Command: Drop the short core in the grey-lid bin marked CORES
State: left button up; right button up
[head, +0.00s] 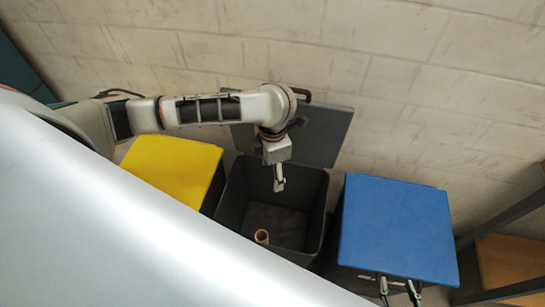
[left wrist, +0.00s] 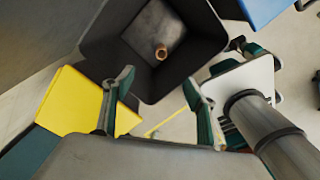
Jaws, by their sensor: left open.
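The dark grey bin (head: 233,192) stands open between two other bins, its grey lid (head: 325,135) raised against the wall. The short core (head: 262,237), a small tan tube, is inside on the bin floor. The left wrist view also shows the core (left wrist: 161,52) inside the bin (left wrist: 100,50). My left gripper (head: 279,186) is over the bin opening, open and empty, apart from the core; its fingers (left wrist: 160,100) are spread in the left wrist view. My right gripper (head: 399,291) shows at the bottom edge, fingers apart with nothing between them. No CORES marking is legible.
A yellow-lid bin (head: 170,165) stands left of the grey bin, and a blue-lid bin (head: 397,228) stands right, both lids closed. A pale block wall (head: 400,60) is behind. A shelf frame (head: 510,215) is at far right.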

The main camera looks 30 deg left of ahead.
pick_arm(q)
notch_tip(320, 180, up, 9)
dwell(0.3)
dwell(0.8)
jog(key=w+d+f+n+t+h, duration=0.1)
jog(key=d+f+n+t+h, duration=0.3)
jog(key=d+n, duration=0.55)
jog(key=d+f+n+t+h, duration=0.1)
jog(key=d+f+n+h, duration=0.2)
jog(key=d+f+n, duration=0.65)
jog(key=s+a+f+n+t+y, duration=0.2)
jog(key=s+a+f+n, duration=0.2)
jog(key=a+n, duration=0.6)
jog(key=s+a+f+n+t+y, duration=0.3)
jog(key=s+a+f+n, duration=0.2)
jog(key=s+a+n, duration=0.2)
jog(key=a+n, duration=0.2)
jog(key=n, duration=0.2)
jog(key=shift+a+f, duration=0.2)
jog(key=shift+a, duration=0.2)
